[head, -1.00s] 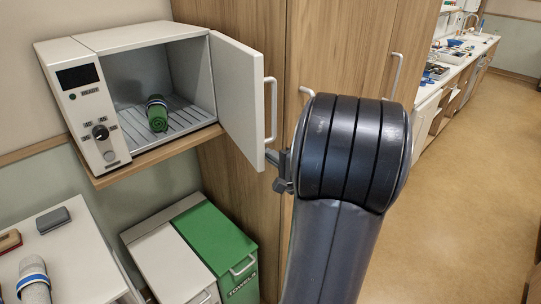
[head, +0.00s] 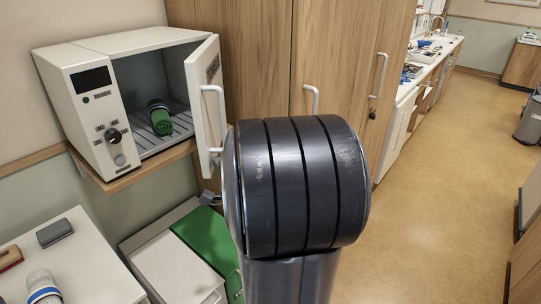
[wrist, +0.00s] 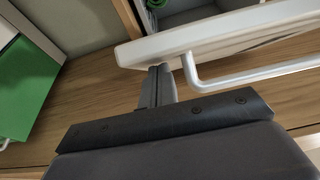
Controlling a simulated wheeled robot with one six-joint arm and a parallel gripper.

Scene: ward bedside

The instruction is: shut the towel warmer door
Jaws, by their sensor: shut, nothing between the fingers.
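The towel warmer (head: 130,44) is a white box with a dark display and a knob, standing on a wooden shelf. Its white door (head: 205,75), hinged on the right, stands partly open. The door's handle (head: 219,120) faces right. A rolled green towel (head: 160,120) lies inside on the rack. My gripper (head: 208,197) is at the door's lower edge in the head view, mostly hidden behind my arm. In the wrist view my gripper (wrist: 158,72) is shut and empty, its tips at the door (wrist: 225,32) beside the handle's end; they appear to touch it.
A wooden cabinet (head: 250,60) stands right behind the door. A white cart top (head: 75,260) at left holds small items. Open floor (head: 440,200) lies to the right.

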